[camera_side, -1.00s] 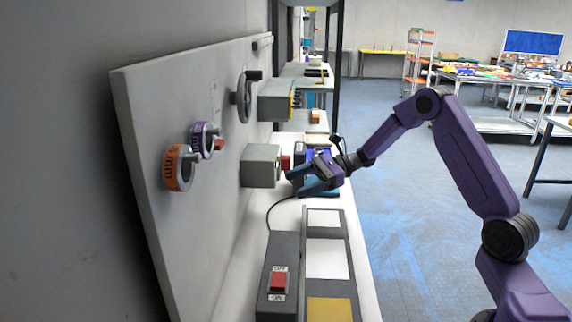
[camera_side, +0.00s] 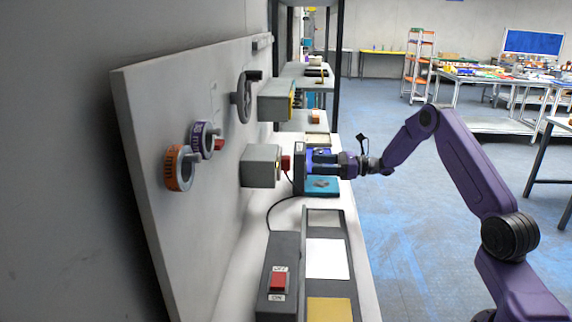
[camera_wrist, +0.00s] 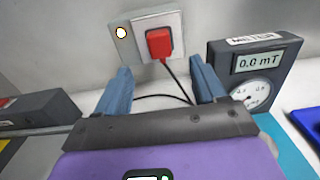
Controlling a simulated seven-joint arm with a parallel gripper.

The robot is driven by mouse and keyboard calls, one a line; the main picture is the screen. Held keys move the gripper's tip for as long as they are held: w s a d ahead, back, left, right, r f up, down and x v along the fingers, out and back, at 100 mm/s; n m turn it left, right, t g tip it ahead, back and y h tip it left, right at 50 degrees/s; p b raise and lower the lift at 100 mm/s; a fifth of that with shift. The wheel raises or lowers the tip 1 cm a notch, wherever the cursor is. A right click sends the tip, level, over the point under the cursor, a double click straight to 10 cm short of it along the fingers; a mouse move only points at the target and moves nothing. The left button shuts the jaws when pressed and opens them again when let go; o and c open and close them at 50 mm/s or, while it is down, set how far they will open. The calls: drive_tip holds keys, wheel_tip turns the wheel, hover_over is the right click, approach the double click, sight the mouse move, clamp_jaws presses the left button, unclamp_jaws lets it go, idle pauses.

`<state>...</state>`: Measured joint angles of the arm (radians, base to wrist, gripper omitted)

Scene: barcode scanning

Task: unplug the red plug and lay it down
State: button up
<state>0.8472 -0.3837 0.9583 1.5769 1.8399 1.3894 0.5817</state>
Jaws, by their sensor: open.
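The red plug (camera_side: 286,163) sits in the grey socket box (camera_side: 259,165) on the wall panel. In the wrist view the plug (camera_wrist: 159,42) is upright against the light socket face (camera_wrist: 142,20), beside a small lit round spot. A black cord (camera_wrist: 176,80) runs down from it and curves behind my fingers. My gripper (camera_wrist: 161,82) is open and empty, its blue fingers to either side below the plug, apart from it. In the side view my gripper (camera_side: 313,163) points left at the socket, with its fingertips partly hidden by the meter.
A dark meter (camera_wrist: 252,72) reading 0.0 mT stands close right of my fingers. A teal mat (camera_side: 322,187) lies below my gripper. A switch box (camera_side: 279,270) with a red rocker and a tray with pale and yellow panels (camera_side: 329,310) stand nearer the side camera.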

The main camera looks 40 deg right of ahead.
drive_tip(key=x, duration=0.9)
idle(1.4)
clamp_jaws()
drive_tip(key=shift+s, duration=0.1)
drive_tip(key=shift+d, duration=0.15)
drive_tip(key=shift+v, duration=2.9)
drive_tip(key=shift+s, duration=0.15)
